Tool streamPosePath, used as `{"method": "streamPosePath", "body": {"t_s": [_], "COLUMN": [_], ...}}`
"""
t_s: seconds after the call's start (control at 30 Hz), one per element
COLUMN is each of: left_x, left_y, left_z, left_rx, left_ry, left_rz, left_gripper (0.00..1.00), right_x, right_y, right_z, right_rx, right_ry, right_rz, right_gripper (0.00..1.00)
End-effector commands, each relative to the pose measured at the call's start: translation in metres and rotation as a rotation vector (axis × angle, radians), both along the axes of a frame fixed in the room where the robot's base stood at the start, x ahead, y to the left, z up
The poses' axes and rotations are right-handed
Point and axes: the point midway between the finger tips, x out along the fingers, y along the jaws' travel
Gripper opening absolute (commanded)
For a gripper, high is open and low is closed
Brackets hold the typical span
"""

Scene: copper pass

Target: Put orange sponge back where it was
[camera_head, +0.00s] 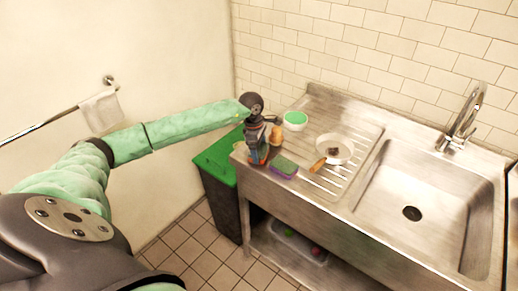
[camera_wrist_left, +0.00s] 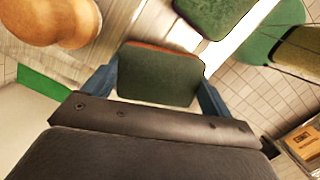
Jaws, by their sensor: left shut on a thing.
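The orange sponge (camera_wrist_left: 157,75) is between the two blue fingers of my left gripper (camera_wrist_left: 157,88) in the wrist view. Its dark green scouring face is towards the camera and a thin orange edge shows along the top. In the head view my left gripper (camera_head: 258,157) points down over the front left corner of the steel drainboard (camera_head: 310,102). The sponge is mostly hidden there, and I cannot tell whether it touches the surface. A purple sponge with a green top (camera_head: 284,167) lies just right of the gripper. My right gripper is not in view.
An orange-brown cup (camera_head: 275,135) and a green-topped round container (camera_head: 295,120) stand behind the gripper. A green-lidded bin (camera_head: 217,158) stands left of the counter.

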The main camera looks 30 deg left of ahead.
Motion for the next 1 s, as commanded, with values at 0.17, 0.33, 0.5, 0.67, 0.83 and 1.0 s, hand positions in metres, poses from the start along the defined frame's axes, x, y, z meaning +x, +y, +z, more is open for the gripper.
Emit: {"method": "streamPosePath", "body": {"t_s": [0.17,0.33,0.5,0.67,0.83,1.0], "left_x": [0.0,0.0,0.0,0.0,0.0,-0.0001], "left_y": [0.0,0.0,0.0,0.0,-0.0001,-0.0001], "left_z": [-0.002,-0.003,-0.0026,-0.0024,-0.0004,0.003], "left_rx": [0.0,0.0,0.0,0.0,0.0,0.0], "left_ry": [0.0,0.0,0.0,0.0,0.0,0.0], "left_rz": [0.0,0.0,0.0,0.0,0.0,0.0], "left_gripper": [0.63,0.87,1.0,1.0,1.0,1.0], "right_x": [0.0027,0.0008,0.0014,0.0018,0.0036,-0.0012], "right_y": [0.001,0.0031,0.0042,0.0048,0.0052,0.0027], "right_z": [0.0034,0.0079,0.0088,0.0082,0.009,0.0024], "right_rx": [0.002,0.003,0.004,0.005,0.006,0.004], "right_ry": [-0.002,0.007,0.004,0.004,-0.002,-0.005], "right_rz": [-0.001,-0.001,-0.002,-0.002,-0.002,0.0], "right_gripper": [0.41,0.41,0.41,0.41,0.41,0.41]}}
